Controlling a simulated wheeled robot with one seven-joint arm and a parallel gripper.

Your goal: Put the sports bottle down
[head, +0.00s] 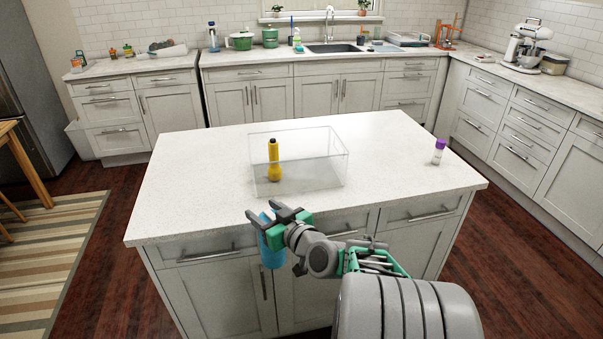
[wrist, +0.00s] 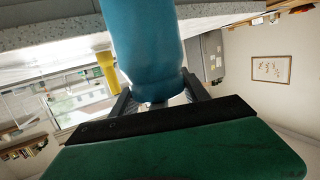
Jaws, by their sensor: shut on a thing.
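The sports bottle (head: 272,254) is blue and hangs in my gripper (head: 277,217) in front of the island's near edge, over the drawers. My gripper is shut on it. In the wrist view the blue bottle (wrist: 148,50) fills the upper middle, between the dark fingers (wrist: 158,95). Most of its upper part is hidden by the gripper in the head view. The bottle looks roughly upright and is apart from the countertop (head: 200,190).
A clear box (head: 320,172) stands mid-island, with a yellow flashlight-like item (head: 273,160) at its left. A small purple-capped white bottle (head: 438,152) stands at the right edge. The counter's left and front right are clear. The wrist view also shows the yellow item (wrist: 108,67).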

